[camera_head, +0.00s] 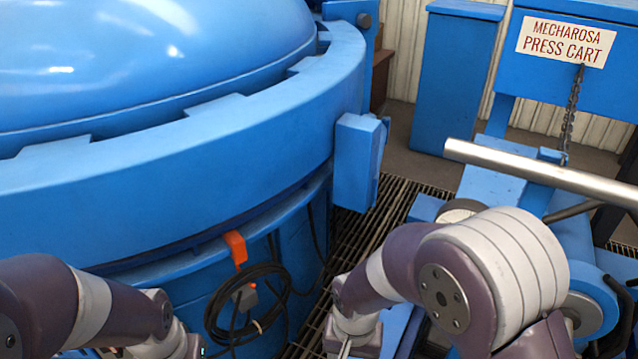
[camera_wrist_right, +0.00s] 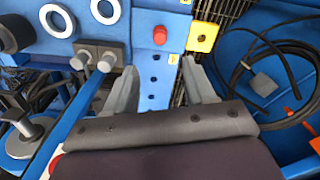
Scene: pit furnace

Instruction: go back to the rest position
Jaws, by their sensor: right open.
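My right gripper (camera_wrist_right: 159,82) is open in the right wrist view, its two grey fingers spread apart with nothing between them. Behind the gap is a blue panel with a row of dark holes. In the head view my right arm bends down at the lower centre, and its gripper is mostly cut off by the bottom edge. My left arm comes in at the lower left, and its gripper lies below the frame. No object is seen held by the right gripper.
A large blue furnace (camera_head: 180,170) fills the left. A coiled black cable (camera_head: 245,305) hangs on its side by an orange hook (camera_head: 236,247). The blue press cart (camera_head: 580,85), with a metal bar (camera_head: 545,174), stands right. A red button (camera_wrist_right: 160,35) sits near a yellow plate (camera_wrist_right: 202,37).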

